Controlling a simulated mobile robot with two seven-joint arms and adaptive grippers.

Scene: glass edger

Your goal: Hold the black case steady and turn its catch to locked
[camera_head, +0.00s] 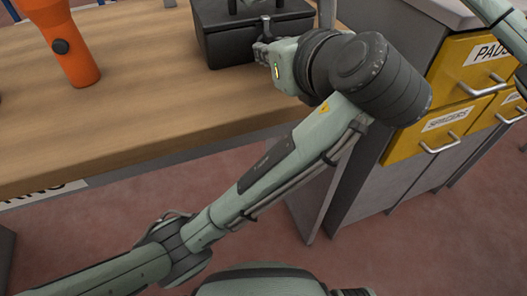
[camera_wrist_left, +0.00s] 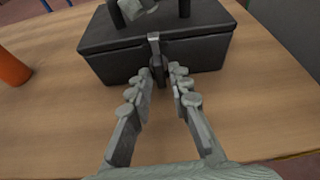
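The black case (camera_head: 222,40) stands on the wooden table at the top of the head view. It fills the upper middle of the left wrist view (camera_wrist_left: 112,62). Its catch (camera_wrist_left: 154,50), an upright grey lever on a dark mount, is on the front face. My left gripper (camera_head: 262,46) is at that face. In the left wrist view its two fingers (camera_wrist_left: 162,80) are apart, with the catch between or just beyond their tips; contact cannot be told. A pale grey piece shows by the case's handle posts; whether it is my right gripper is unclear.
An orange torch-like object (camera_head: 66,45) stands on the table (camera_head: 140,105) at left. Yellow-fronted drawers (camera_head: 440,145) in a grey cabinet stand at right. The table front left of my left gripper is clear.

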